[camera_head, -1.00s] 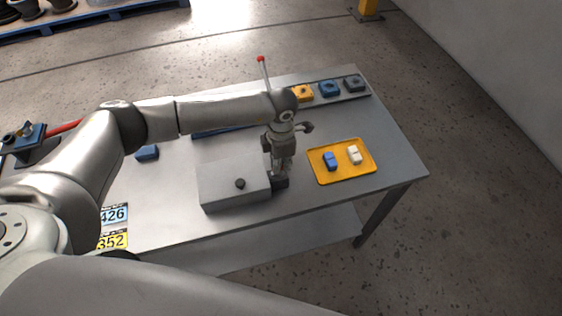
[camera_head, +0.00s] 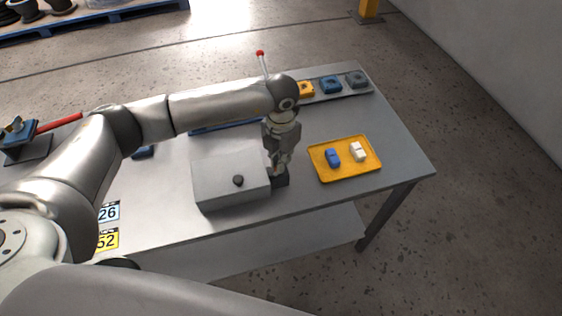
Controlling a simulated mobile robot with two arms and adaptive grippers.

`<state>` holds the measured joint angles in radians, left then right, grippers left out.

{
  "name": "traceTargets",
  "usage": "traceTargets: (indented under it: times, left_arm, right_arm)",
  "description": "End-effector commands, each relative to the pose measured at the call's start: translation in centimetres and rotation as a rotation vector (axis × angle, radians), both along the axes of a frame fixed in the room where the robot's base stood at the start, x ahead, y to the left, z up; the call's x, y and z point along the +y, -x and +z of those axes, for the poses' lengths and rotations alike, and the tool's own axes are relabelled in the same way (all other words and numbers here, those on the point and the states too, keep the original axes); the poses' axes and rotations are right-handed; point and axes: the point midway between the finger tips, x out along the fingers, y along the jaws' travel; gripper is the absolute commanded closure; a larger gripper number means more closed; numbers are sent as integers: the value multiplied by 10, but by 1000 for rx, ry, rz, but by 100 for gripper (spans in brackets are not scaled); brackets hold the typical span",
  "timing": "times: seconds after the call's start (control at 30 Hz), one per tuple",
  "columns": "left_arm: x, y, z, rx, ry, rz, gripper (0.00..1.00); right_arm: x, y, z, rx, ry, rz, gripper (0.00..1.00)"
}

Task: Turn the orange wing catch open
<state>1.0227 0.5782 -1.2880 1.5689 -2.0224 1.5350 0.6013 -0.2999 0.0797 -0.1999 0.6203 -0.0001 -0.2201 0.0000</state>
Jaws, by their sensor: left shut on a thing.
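My left gripper (camera_head: 277,173) points down at the right end of a grey box (camera_head: 220,183) with a dark round knob (camera_head: 238,180) on its front part. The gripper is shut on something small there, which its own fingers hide. A dark block (camera_head: 282,181) shows low beside the fingertips, against the box's right side. I cannot make out an orange wing catch; that spot is covered by the gripper. My right gripper is not in view.
An orange tray (camera_head: 322,174) with a blue piece (camera_head: 333,157) and a white piece (camera_head: 358,152) lies to the right. A back strip holds orange (camera_head: 306,89), blue (camera_head: 330,84) and grey (camera_head: 356,79) blocks. A red-handled valve (camera_head: 58,123) stands far left.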

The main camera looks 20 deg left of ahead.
Motion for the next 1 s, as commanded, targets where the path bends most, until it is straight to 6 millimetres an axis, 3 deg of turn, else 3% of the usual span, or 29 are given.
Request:
traceTargets:
  times: [0.5, 1.0]
  left_arm:
    - [0, -1, -2, -3, 2, 489, 100]
    - [0, -1, 0, -4, 2, 851, 100]
  right_arm:
    - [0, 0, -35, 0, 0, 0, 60]
    - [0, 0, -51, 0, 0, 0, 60]
